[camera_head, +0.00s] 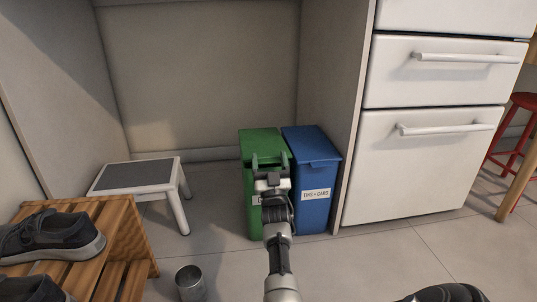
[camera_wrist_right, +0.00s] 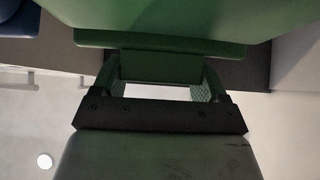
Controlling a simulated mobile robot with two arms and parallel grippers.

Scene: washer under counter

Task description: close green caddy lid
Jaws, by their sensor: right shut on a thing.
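The green caddy (camera_head: 249,205) stands on the floor under the counter, just left of the blue caddy. Its green lid (camera_head: 260,138) looks down over the top, but my gripper hides its front edge, so I cannot tell whether it is fully shut. My right gripper (camera_head: 269,167) is at the front of the lid. In the right wrist view, my right gripper (camera_wrist_right: 160,85) is shut on a green front tab of the lid (camera_wrist_right: 160,66), with one finger on each side. My left gripper is not in view.
The blue caddy (camera_head: 315,192) stands close on the right, labelled "TINS + CARD". A step stool (camera_head: 137,176) is to the left. A wooden rack (camera_head: 125,225) with shoes and a metal cup (camera_head: 189,281) are nearer. White drawers (camera_head: 432,165) stand right.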

